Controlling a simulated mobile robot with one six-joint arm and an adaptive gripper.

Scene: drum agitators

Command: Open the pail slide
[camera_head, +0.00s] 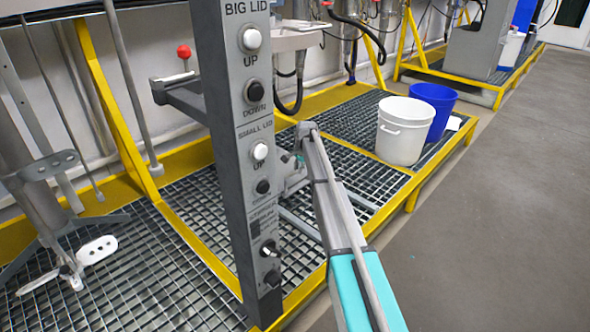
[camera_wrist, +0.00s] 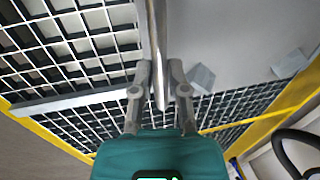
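My gripper (camera_wrist: 159,70) shows in the wrist view with its two grey fingers either side of an upright metal bar (camera_wrist: 157,30). The fingers lie close against both sides of the bar, and the bar's near end tapers toward the teal palm. A smooth grey plate-like surface (camera_wrist: 235,35) lies beyond, beside the grating; I cannot tell for sure that it is the pail slide. In the head view my gripper (camera_head: 292,172) is partly hidden behind the control column. Pale rails (camera_head: 302,225) lie low on the grating near it, partly covered by my arm.
The grey control column (camera_head: 240,150) with buttons stands close to my arm. A white pail (camera_head: 403,132) and a blue pail (camera_head: 434,100) stand on the yellow-framed grating at right. A black hose (camera_wrist: 290,150) shows in the wrist view. The floor (camera_head: 490,200) at right is clear.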

